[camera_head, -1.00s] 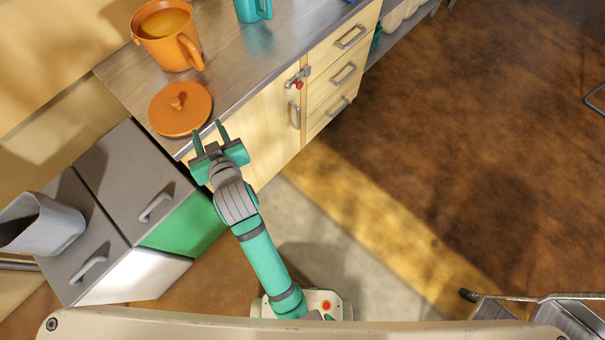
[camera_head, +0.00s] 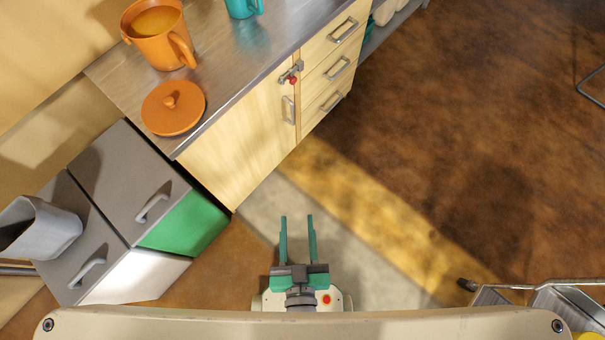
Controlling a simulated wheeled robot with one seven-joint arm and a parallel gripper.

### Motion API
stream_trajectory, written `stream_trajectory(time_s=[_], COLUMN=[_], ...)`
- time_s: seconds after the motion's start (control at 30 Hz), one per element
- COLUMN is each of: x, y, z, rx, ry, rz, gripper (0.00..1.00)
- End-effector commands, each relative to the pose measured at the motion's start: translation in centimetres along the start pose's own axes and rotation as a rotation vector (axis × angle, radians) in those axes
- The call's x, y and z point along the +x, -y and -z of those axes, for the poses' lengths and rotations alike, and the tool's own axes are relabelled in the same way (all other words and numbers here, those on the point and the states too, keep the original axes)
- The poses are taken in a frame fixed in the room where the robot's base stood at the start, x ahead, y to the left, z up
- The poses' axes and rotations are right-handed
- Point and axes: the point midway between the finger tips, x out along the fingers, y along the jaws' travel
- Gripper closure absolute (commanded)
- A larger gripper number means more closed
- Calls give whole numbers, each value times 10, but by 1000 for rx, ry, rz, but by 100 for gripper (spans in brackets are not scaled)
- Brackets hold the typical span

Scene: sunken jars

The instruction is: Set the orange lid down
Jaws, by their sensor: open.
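The orange lid (camera_head: 173,108) lies flat on the metal counter top (camera_head: 222,78), knob up, near the counter's front left corner. The orange jar (camera_head: 157,38), a mug-shaped vessel with a handle, stands upright behind it, open at the top with yellowish content showing. My gripper (camera_head: 297,217) is low in the middle of the picture, over the floor and close to my base. Its two teal fingers are apart with nothing between them. It is well away from the lid and the counter.
A teal mug (camera_head: 241,7) stands farther along the counter. Below are a cabinet door and drawers (camera_head: 331,70) with handles. Grey-topped bins (camera_head: 127,185) stand left, with a grey container (camera_head: 40,228) on them. A metal cart (camera_head: 540,305) is at lower right. The brown floor at right is open.

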Motion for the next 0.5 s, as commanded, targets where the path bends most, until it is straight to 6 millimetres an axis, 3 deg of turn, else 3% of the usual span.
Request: stream_trajectory(time_s=[0.03, 0.2, 0.5], x=[-14, -39, -44], y=[-4, -9, -10], z=[-1, 3, 6], rx=[4, 10, 11], ry=[3, -11, -18], rz=[-19, -53, -60], gripper=[59, 59, 59])
